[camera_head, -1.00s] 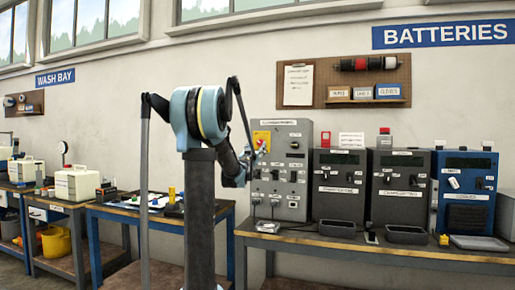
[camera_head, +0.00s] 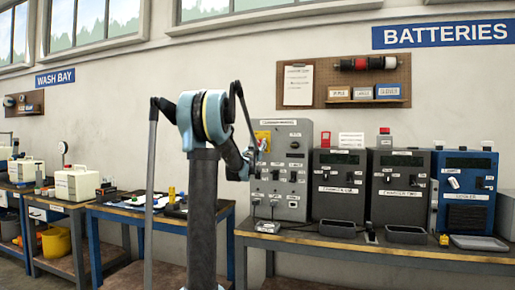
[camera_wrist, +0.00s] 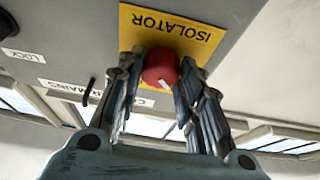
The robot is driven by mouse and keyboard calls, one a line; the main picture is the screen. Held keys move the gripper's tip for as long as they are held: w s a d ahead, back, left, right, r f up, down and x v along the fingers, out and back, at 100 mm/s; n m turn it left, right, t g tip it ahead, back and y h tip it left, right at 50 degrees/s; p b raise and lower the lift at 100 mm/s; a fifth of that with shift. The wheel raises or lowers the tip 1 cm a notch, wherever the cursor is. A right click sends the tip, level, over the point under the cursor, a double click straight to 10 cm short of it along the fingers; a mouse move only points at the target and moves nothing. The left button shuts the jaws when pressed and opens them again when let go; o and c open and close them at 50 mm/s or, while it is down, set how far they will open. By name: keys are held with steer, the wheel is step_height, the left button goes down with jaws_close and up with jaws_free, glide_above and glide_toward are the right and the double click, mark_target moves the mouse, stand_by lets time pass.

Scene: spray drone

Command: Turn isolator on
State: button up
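The isolator knob (camera_wrist: 161,68) is round and red with a pale mark near its lower edge in the wrist view. It sits on a yellow plate (camera_wrist: 203,24) labelled ISOLATOR, which appears upside down there. My gripper (camera_wrist: 162,72) has one finger on each side of the knob, and both fingertips appear to meet its sides. In the head view the yellow plate (camera_head: 262,136) is at the upper left of the grey panel (camera_head: 290,135). My gripper (camera_head: 257,150) is at that plate, and the arm hides much of the knob.
The panel stands on a workbench (camera_head: 380,250) beside two dark chargers (camera_head: 338,185) and a blue unit (camera_head: 467,190). A label reading LOCK (camera_wrist: 8,53) and a black knob are near the plate. Another bench (camera_head: 150,215) stands to the left.

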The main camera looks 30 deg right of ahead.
steer(key=shift+a+m, duration=0.1)
steer(key=shift+m, duration=0.4)
steer(key=m+g+h, duration=0.1)
steer(key=m+g, duration=0.1)
steer(key=m, duration=0.1)
steer(key=shift+w+m, duration=0.15)
steer(key=shift+m, duration=0.25)
steer(key=m+g, duration=0.1)
steer(key=m, duration=0.2)
steer(key=m+g+h, duration=0.1)
steer(key=m+g, duration=0.1)
steer(key=m, duration=0.2)
steer(key=shift+a+m, duration=0.1)
steer(key=shift+m, duration=0.2)
steer(key=m+g, duration=0.1)
steer(key=m, duration=0.1)
steer(key=m+g, duration=0.1)
steer(key=m, duration=0.2)
steer(key=shift+r+g+y, duration=0.15)
steer(key=shift+g+y, duration=0.15)
steer(key=m+g+y, duration=0.1)
steer(key=m, duration=0.4)
steer(key=o, duration=1)
steer(key=shift+y, duration=0.3)
steer(key=shift+o, duration=0.3)
